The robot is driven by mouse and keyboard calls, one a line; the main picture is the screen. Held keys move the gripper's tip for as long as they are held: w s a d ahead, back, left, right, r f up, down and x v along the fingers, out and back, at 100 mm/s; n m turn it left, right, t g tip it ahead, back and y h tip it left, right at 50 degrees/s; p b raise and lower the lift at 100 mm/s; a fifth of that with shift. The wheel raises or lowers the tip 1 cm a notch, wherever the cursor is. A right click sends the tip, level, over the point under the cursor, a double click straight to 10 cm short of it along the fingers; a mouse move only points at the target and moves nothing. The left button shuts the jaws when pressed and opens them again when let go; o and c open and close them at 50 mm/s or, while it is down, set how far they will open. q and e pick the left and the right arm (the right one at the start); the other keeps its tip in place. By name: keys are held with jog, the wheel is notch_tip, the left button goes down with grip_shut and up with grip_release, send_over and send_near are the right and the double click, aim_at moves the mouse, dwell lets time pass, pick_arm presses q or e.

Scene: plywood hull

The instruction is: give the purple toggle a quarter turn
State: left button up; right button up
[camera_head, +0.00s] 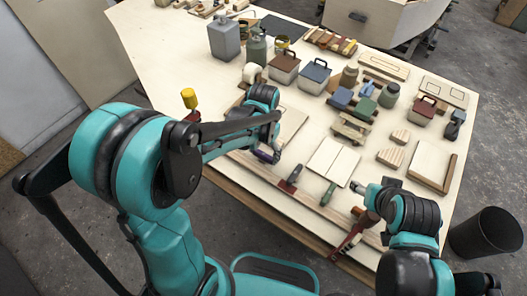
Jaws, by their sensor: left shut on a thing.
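The purple toggle (264,156) is a small purple handle near the front edge of the plywood table, at the left end of a short row of toggles. My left gripper (272,153) is right at it and shut on it, partly hiding it; its exact angle is hard to tell. My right gripper (358,188) is over the table's front right part, away from the purple toggle. Its fingers are too small to tell open from shut.
A red toggle (291,179) and a green toggle (328,194) lie to the right along the same edge. Lidded boxes (285,68), canisters (257,47) and wooden blocks crowd the table behind. A black bin (488,233) stands on the floor at the right.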

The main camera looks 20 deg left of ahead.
aim_at(263, 154)
dwell(0.3)
pick_arm(q)
jog(key=o, duration=1.2)
jog(key=shift+c, duration=0.2)
notch_tip(263, 154, up, 12)
